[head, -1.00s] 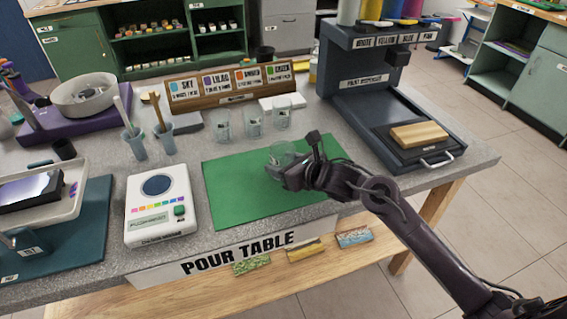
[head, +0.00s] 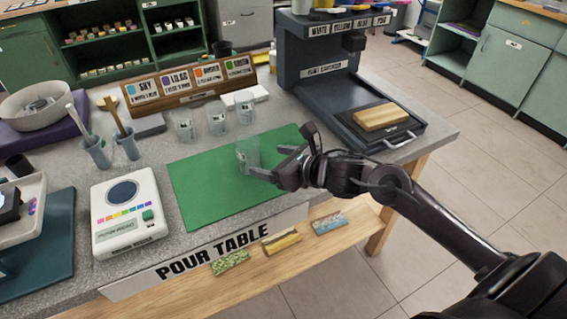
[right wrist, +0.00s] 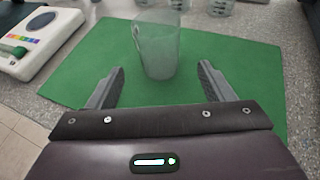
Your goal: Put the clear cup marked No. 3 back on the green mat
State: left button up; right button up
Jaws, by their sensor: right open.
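A clear cup (head: 248,153) stands upright on the green mat (head: 205,190), toward its right part. In the right wrist view the cup (right wrist: 158,48) stands on the mat (right wrist: 80,78) just beyond my fingertips, and its mark is too blurred to read. My right gripper (head: 267,162) is open and empty, low over the mat to the right of the cup. In the right wrist view its two fingers (right wrist: 160,78) are spread wide with mat showing between them. My left gripper is not in view.
Several clear cups (head: 216,122) stand behind the mat before a wooden label rack (head: 185,92).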

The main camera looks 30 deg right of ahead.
jog(key=shift+v, duration=1.15)
jog(key=shift+s+d+r, duration=0.1)
jog(key=shift+s, duration=0.25)
jog(key=shift+s+r, duration=0.15)
jog(key=shift+s, duration=0.1)
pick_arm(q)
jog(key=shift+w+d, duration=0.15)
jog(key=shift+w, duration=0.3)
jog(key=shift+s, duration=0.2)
pick_arm(e)
jog(key=shift+d, duration=0.1)
